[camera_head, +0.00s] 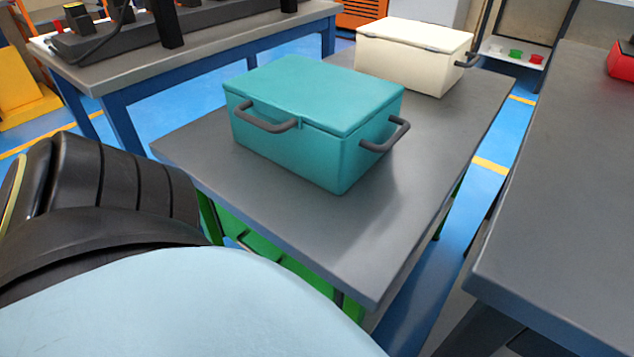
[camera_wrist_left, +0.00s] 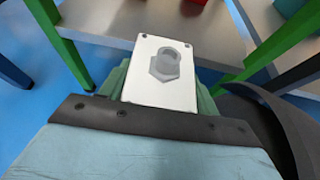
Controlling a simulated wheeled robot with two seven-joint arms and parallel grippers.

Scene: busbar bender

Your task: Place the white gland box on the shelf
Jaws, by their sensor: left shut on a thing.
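The white gland box (camera_wrist_left: 150,92) shows in the left wrist view, with a grey cable-gland picture on its face. My left gripper (camera_wrist_left: 162,80) is shut on it, with greenish parts visible on both sides of the box. The box is held in front of a grey shelf surface (camera_wrist_left: 105,18) with green legs, apart from it as far as I can tell. In the head view, part of my left arm fills the lower left, and its gripper and the box are out of sight. My right gripper is in neither view.
In the head view, a teal case (camera_head: 290,145) and a cream case (camera_head: 405,60) with dark handles stand on a grey table (camera_head: 300,235) with green legs. Another grey table (camera_head: 570,200) stands at the right, across a narrow gap. A workbench (camera_head: 190,60) stands at back left.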

